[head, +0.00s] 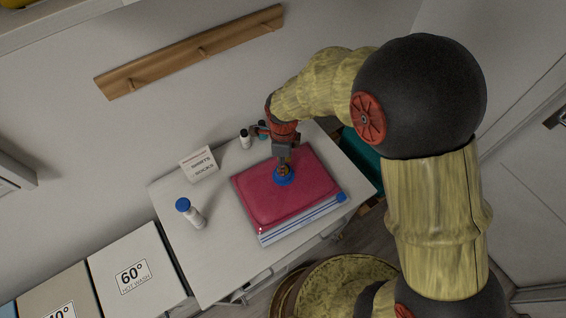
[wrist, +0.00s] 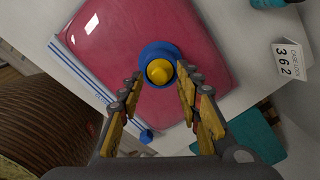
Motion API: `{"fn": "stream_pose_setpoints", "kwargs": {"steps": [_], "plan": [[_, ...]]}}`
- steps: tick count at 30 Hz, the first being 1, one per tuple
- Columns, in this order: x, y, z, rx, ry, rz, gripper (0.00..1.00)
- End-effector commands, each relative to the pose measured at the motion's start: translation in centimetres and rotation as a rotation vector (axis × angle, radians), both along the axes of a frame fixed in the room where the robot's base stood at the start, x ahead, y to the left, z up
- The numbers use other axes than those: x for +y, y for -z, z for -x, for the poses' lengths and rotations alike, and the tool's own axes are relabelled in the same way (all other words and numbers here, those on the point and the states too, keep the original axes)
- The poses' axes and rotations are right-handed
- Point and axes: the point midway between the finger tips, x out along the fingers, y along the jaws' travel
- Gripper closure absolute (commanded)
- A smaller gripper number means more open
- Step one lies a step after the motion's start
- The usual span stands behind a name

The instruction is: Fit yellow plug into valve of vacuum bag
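The vacuum bag (head: 272,199) is a red-pink, puffy bag lying flat on the white table, with a clear zip strip along its near edge. It also fills much of the wrist view (wrist: 110,40). Its round blue valve (head: 283,177) is on the top face and shows in the wrist view (wrist: 149,57). The yellow plug (wrist: 159,71) is at the middle of the valve; how deep it sits I cannot tell. My gripper (wrist: 159,74) is open above the valve, with a finger on either side of the plug and visible gaps. In the head view my gripper (head: 284,163) partly hides the valve.
A peg rail (head: 190,52) is on the wall.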

Motion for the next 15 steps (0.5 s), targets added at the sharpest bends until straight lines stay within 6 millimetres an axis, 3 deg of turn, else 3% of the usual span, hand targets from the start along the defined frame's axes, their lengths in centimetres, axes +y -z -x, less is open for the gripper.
{"fn": "stream_pose_setpoints", "kwargs": {"steps": [15], "plan": [[0.1, -9.7, -0.1, -0.004, 0.0, -0.003, 0.66]]}}
